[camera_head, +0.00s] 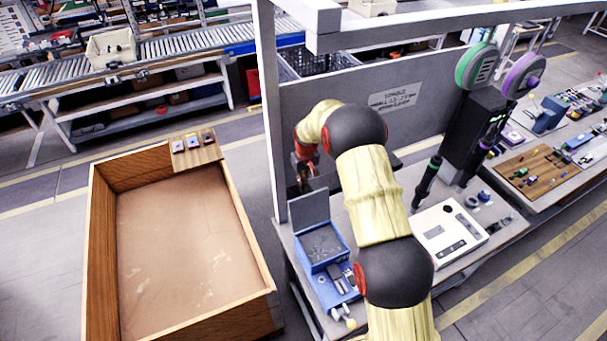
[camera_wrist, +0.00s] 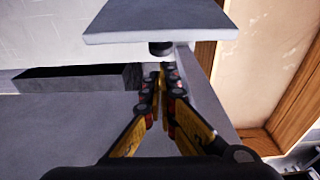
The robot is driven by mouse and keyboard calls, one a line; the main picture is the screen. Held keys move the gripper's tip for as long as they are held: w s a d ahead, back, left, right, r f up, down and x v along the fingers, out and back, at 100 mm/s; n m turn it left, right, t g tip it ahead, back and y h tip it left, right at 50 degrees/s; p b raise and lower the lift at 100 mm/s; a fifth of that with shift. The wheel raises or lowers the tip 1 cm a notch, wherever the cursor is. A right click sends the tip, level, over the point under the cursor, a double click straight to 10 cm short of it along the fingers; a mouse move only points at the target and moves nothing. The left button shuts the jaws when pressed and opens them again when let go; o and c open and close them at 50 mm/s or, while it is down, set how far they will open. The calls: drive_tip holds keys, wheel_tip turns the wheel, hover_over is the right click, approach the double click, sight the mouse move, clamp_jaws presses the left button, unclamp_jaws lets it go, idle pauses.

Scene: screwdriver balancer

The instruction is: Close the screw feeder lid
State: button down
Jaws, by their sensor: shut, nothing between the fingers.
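The screw feeder (camera_head: 323,247) is a blue box with screws in its open top, on the workbench beside the post. Its grey lid (camera_head: 309,210) stands raised at the far edge of the box.
A wooden crate (camera_head: 187,255) stands left of the bench. The grey post (camera_head: 268,110) and back panel (camera_head: 420,90) rise near my arm. A white control box (camera_head: 449,232) and a hanging screwdriver (camera_head: 429,177) are to the right. My arm crosses above the bench.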

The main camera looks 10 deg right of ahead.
drive_tip(key=shift+w+f, duration=0.15)
drive_tip(key=shift+f, duration=1.05)
